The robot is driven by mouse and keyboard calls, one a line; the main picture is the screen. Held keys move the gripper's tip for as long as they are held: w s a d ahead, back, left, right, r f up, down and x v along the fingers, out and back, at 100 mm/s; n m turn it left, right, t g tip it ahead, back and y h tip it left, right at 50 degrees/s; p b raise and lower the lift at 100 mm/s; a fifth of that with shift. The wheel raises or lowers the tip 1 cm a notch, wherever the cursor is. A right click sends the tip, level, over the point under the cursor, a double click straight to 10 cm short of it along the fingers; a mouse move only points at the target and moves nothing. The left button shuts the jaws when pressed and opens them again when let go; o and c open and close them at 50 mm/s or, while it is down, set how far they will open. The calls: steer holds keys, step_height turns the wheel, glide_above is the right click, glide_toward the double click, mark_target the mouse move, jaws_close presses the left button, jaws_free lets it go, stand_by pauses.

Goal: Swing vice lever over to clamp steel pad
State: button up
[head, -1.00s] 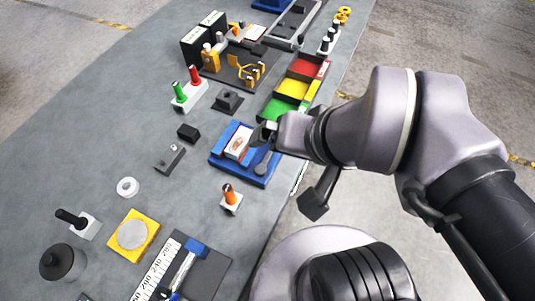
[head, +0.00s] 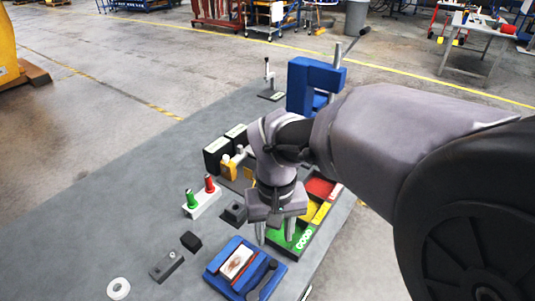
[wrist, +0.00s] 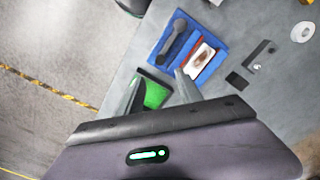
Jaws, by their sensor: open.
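The blue vice (head: 212,277) lies on the bench at the lower middle of the head view and shows whole in the wrist view (wrist: 212,41). The pale steel pad (head: 237,262) with a brown patch sits in it; the wrist view shows the pad (wrist: 202,57) beside a red strip. The dark vice lever (wrist: 173,42) lies along the vice's other side, apart from the pad, its rounded end in view. My gripper (head: 276,234) is open and empty, pointing down beyond the vice, over the green bin. Its fingertips (wrist: 157,75) are apart from the lever.
Green (head: 301,238), yellow (head: 319,212) and red (head: 322,188) bins stand beside my gripper. A blue press (head: 304,82) stands farther back.

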mark_target(273, 262)
step_height(273, 262, down, 12)
steer(key=b, duration=0.4)
steer(key=shift+r, duration=0.1)
jaws_close()
stand_by(1.0)
